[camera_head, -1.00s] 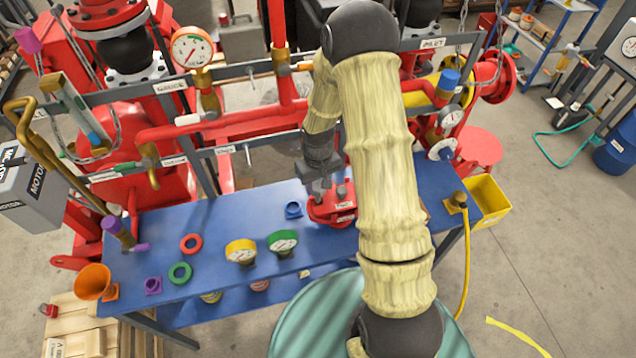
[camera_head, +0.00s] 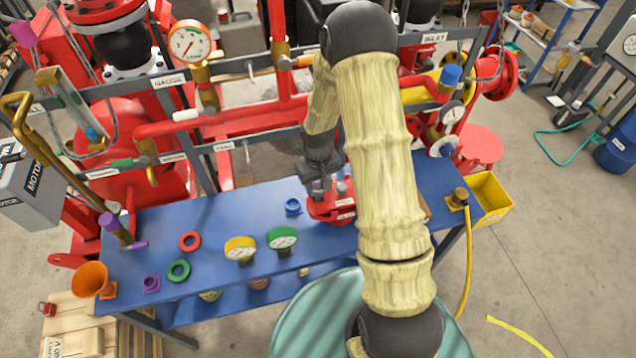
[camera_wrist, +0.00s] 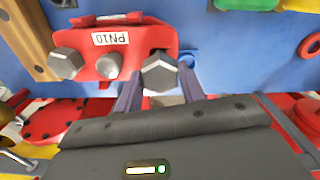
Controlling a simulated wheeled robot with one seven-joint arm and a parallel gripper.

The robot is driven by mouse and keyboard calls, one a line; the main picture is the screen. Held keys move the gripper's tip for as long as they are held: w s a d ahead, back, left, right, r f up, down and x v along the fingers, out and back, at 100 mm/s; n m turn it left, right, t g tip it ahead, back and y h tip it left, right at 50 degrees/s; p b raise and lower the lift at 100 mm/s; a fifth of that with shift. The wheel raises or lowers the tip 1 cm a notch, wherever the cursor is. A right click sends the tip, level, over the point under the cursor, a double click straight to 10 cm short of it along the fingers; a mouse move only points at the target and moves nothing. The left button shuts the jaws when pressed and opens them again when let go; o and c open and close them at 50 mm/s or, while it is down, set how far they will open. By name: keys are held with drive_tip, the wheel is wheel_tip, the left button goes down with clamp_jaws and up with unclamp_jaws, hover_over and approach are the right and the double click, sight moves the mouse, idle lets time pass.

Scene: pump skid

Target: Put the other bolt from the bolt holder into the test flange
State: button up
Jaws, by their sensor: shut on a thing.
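The red test flange (camera_wrist: 140,40), labelled PN10, lies on the blue table; it also shows in the head view (camera_head: 325,212), partly behind my arm. My gripper (camera_wrist: 158,88) is shut on a grey hex-headed bolt (camera_wrist: 160,70) at the flange's edge, on the right in the wrist view. How deep this bolt sits is hidden. Another hex bolt (camera_wrist: 65,63) stands in the flange at the left, with a rounded grey pin (camera_wrist: 112,66) between them. In the head view my gripper (camera_head: 317,187) is at the flange's left side. A wooden block (camera_wrist: 32,45), perhaps the bolt holder, is beside the flange.
A blue ring part (camera_head: 292,207) is close left of the flange. Red pipework (camera_head: 240,125) runs behind the table. A yellow bin (camera_head: 490,200) hangs at the right end.

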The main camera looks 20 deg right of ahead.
drive_tip(key=shift+w+f+b, duration=0.1)
drive_tip(key=shift+f+b, duration=1.05)
drive_tip(key=shift+f, duration=0.45)
drive_tip(key=shift+f, duration=0.2)
drive_tip(key=shift+f, duration=0.1)
idle(0.4)
drive_tip(key=o, duration=1.1)
wheel_tip(320, 180, up, 18)
drive_tip(key=b, duration=0.4)
drive_tip(key=shift+f, duration=0.25)
